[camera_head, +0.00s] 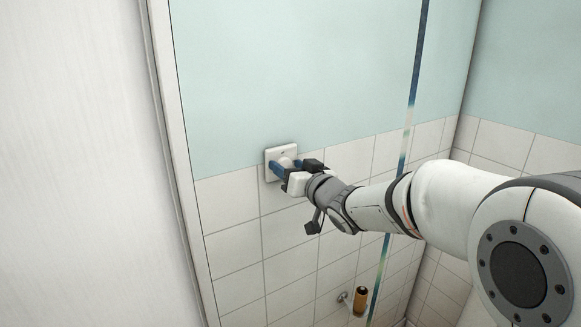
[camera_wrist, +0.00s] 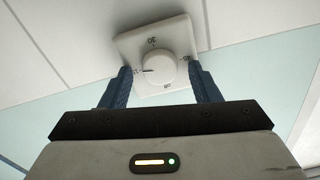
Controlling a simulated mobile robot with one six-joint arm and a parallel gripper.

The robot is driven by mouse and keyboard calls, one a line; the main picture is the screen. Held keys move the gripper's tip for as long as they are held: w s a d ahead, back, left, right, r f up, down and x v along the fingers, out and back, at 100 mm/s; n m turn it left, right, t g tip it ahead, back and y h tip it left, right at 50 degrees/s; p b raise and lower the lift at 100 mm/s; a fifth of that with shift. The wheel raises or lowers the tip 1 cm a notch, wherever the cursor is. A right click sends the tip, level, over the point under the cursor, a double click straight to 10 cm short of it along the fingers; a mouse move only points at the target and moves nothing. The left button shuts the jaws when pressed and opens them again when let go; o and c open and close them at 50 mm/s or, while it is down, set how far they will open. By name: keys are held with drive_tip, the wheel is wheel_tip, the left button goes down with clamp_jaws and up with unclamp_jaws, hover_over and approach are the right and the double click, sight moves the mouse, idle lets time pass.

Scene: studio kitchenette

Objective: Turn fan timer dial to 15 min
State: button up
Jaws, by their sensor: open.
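The fan timer dial is a round white knob (camera_wrist: 160,73) on a square white wall plate (camera_wrist: 125,43). In the wrist view, "30" is printed above the knob and other marks sit to its right, below and left. A dark pointer line on the knob points left, toward a small mark I cannot read clearly. The plate also shows in the head view (camera_head: 274,153), partly covered by my gripper. My gripper (camera_wrist: 160,70) is open, with one blue finger on each side of the knob. I see gaps between knob and fingers.
The plate is on a wall (camera_head: 240,90), pale blue above and white tile below. A white door or panel (camera_head: 75,160) stands at the left. A vertical blue-green strip (camera_head: 412,85) runs down the wall behind my arm. A small fixture with a brown-orange cylinder (camera_head: 361,298) is lower down.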

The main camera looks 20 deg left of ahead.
drive_tip(key=c, duration=1)
drive_tip(key=shift+o, duration=0.2)
drive_tip(key=b, duration=0.1)
drive_tip(key=n+b, duration=0.1)
drive_tip(key=shift+f+b, duration=0.25)
drive_tip(key=shift+b, duration=0.05)
drive_tip(key=shift+r+n+b, duration=0.2)
drive_tip(key=shift+n+b, duration=0.25)
drive_tip(key=shift+n, duration=0.25)
drive_tip(key=o, duration=1)
drive_tip(key=shift+c, duration=0.2)
